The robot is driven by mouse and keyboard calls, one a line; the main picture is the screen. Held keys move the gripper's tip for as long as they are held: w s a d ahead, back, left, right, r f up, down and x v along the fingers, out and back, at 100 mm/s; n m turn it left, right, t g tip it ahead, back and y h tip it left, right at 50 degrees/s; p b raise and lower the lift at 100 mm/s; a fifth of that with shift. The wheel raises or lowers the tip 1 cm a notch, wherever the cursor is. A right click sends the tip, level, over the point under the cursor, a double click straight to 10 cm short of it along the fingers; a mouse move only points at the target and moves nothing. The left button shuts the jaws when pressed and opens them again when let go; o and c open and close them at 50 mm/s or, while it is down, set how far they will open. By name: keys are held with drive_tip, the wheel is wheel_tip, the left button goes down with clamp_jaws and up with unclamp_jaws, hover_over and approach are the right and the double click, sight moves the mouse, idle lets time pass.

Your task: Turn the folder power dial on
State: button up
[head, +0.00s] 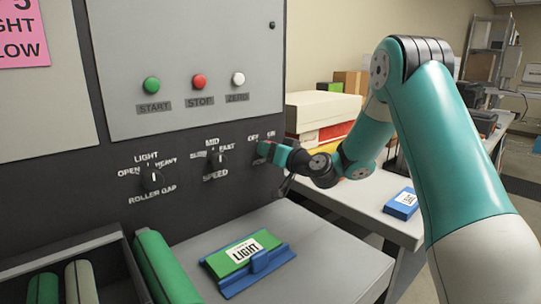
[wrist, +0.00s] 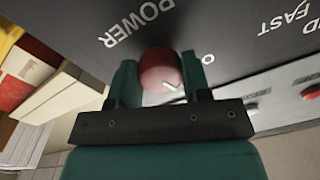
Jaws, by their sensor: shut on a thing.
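The red power dial (wrist: 160,70) sits on the dark panel beside the word POWER in the wrist view. My gripper (wrist: 160,78) is shut on it, one finger on each side. A short white mark shows on the dial's near edge, angled to the right. Part of a label starting with O shows right of the dial; the rest is hidden behind a finger. In the head view my gripper (head: 268,150) is at the panel under the OFF and ON labels and covers most of the dial.
The speed knob (head: 216,159) and roller gap knob (head: 149,175) lie left on the panel. Start (head: 152,84), stop (head: 198,82) and zero (head: 238,78) buttons are above. A blue holder with a LIGHT card (head: 250,268) lies on the ledge below. Stacked boxes (head: 318,112) stand behind my gripper.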

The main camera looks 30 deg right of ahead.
drive_tip(key=m+p, duration=0.1)
drive_tip(key=m, duration=1.1)
drive_tip(key=shift+m, duration=0.3)
idle(0.3)
drive_tip(key=o, duration=0.9)
drive_tip(key=shift+s, duration=0.1)
